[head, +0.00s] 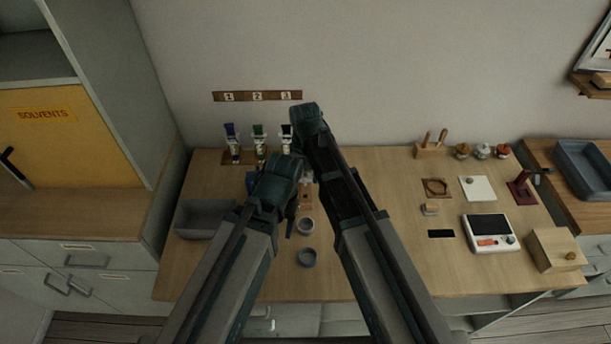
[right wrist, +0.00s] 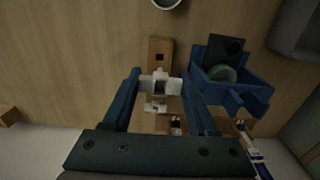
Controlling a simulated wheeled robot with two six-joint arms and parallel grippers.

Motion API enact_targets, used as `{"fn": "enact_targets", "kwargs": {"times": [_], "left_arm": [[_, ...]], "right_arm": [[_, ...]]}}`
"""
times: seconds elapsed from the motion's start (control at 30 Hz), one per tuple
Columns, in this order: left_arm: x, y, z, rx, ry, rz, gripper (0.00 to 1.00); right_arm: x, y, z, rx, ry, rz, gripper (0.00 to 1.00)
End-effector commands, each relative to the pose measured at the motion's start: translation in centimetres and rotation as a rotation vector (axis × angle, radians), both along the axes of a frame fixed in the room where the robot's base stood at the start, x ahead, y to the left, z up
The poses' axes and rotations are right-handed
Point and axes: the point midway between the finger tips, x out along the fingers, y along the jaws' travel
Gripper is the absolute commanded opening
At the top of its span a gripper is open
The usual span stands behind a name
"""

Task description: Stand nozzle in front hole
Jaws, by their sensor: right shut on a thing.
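My right gripper (right wrist: 161,88) points down at the table, its two blue fingers shut on a white nozzle (right wrist: 166,83). The nozzle is over the narrow wooden block (right wrist: 160,45); I cannot tell whether it touches it. The block's front hole (right wrist: 159,57) shows dark and empty, on the side away from the wall. Farther back along the block are other small white pieces (right wrist: 155,107). In the head view the block (head: 306,196) shows between my arms, and the right arm hides much of it. My left gripper (head: 290,218) is beside it, its fingers unclear.
A blue holder (right wrist: 256,92) stands close beside the block. Paint tubes (head: 259,143) stand at the wall. A grey tray (head: 192,222) is on the left. A scale (head: 488,230) is to the right.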

Motion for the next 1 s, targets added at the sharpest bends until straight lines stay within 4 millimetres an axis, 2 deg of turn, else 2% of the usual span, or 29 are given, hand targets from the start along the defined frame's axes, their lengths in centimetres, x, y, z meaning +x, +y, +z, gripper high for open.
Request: {"fn": "enact_targets", "kwargs": {"times": [0.6,0.67,1.0], "left_arm": [[0.0,0.0,-4.2,0.0,0.0,0.0,0.5],[0.0,0.0,-3.8,0.0,0.0,0.0,0.5],[0.0,0.0,-3.8,0.0,0.0,0.0,0.5]], "right_arm": [[-0.2,0.8,-4.3,0.0,0.0,0.002,0.28],[-0.2,0.8,-3.8,0.0,0.0,0.002,0.28],[-0.2,0.7,-3.8,0.0,0.0,0.002,0.28]]}}
